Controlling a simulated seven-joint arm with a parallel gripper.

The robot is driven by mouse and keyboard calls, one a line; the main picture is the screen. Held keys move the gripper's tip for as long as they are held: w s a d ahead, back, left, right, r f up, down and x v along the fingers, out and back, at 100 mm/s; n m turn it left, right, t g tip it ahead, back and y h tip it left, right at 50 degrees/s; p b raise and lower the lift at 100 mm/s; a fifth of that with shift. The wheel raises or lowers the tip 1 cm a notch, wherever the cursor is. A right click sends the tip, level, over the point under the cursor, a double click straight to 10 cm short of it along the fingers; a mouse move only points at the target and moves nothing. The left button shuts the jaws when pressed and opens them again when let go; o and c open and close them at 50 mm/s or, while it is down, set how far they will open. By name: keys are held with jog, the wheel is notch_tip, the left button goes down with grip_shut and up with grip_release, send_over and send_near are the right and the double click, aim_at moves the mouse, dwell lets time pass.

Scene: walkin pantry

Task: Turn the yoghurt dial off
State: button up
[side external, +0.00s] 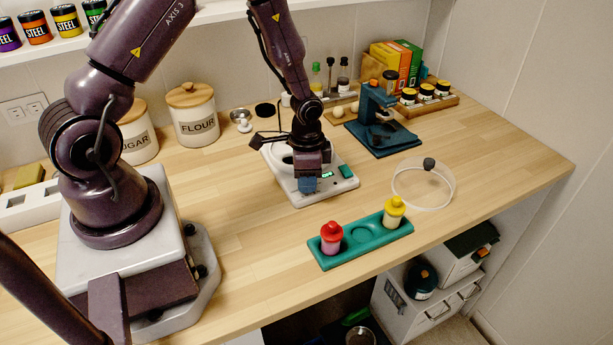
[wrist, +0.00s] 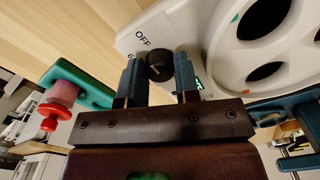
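The yoghurt maker (side external: 284,188) is a white appliance with a green-lit display on its front, standing mid-counter. In the wrist view its white body (wrist: 222,72) shows at the upper right. Its black round dial (wrist: 158,66) sits on the front panel beside the printed OFF and a 6. A pale pointer mark shows on the dial, but its exact setting is hard to tell. My gripper (wrist: 158,60) is open, with one blue finger on each side of the dial and small gaps between. In the side view my gripper (side external: 308,184) covers the dial.
A teal tray (side external: 362,237) holding a red-capped bottle (side external: 331,237) and a yellow-capped bottle (side external: 394,211) stands in front. A clear round lid (side external: 424,201) lies to the right. A blue appliance (side external: 382,135) stands behind. Counter left of the yoghurt maker is clear.

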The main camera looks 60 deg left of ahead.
jog(key=o, duration=0.4)
jog(key=shift+o, duration=0.2)
jog(key=shift+r, duration=0.1)
notch_tip(320, 180, up, 13)
dwell(0.3)
